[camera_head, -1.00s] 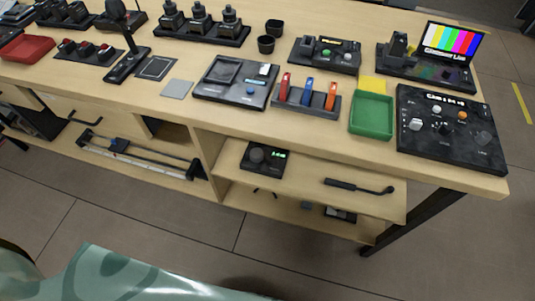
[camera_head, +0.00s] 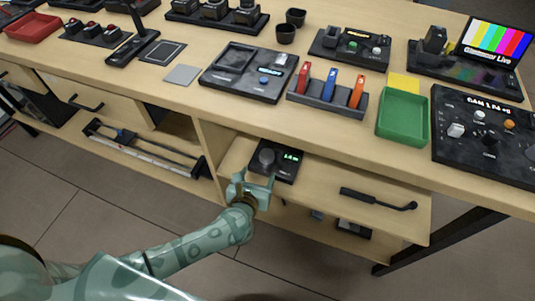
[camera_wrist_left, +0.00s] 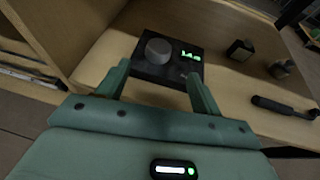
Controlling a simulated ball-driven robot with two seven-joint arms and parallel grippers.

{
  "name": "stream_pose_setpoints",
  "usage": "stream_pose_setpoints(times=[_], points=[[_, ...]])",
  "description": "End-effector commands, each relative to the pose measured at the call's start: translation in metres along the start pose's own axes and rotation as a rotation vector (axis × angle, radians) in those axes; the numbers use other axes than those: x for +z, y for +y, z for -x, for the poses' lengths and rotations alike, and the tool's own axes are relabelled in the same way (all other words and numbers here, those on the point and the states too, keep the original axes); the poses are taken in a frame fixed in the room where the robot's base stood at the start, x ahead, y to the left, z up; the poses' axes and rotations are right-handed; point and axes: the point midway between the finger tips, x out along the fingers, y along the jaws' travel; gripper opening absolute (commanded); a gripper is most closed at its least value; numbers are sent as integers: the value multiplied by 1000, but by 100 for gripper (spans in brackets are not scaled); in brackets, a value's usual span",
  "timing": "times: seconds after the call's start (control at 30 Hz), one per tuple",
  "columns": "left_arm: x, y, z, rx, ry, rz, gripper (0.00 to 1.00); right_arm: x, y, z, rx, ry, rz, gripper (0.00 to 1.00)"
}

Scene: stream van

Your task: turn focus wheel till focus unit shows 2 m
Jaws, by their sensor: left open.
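The focus unit (camera_head: 287,165) is a small black box on the shelf under the table, with a green lit display that is too small to read surely in the head view. It also shows in the left wrist view (camera_wrist_left: 175,73), its green digits unclear. The grey round focus wheel (camera_wrist_left: 158,51) stands up on its left part; it shows in the head view too (camera_head: 267,157). My left gripper (camera_head: 253,180) is open and empty, just in front of the unit. In the left wrist view its fingers (camera_wrist_left: 158,76) point at the wheel, one to each side, apart from it. My right gripper is out of view.
A black handle (camera_head: 378,199) lies on the shelf to the right. The table top (camera_head: 340,135) overhangs the shelf; a wooden divider (camera_head: 210,150) stands on the left. Small dark blocks (camera_wrist_left: 240,50) sit on the right in the wrist view.

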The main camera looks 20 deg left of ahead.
Motion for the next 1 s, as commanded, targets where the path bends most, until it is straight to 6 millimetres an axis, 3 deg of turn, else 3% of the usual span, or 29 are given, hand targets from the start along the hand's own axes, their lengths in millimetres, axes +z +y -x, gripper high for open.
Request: stream_pose_setpoints(times=[0.1,0.3,0.5,0.67,0.93,1.0], points=[[-7,0,-34,0,3,-3,66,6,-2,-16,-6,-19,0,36],[-8,0,-84,0,4,-6,66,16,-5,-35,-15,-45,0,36],[-6,0,-117,0,3,-6,66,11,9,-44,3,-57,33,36],[-2,0,-128,-1,1,-5,66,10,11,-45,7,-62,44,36],[-1,0,-128,-1,0,-6,66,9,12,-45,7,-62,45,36],[-1,0,-128,-1,0,-5,49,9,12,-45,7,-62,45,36]])
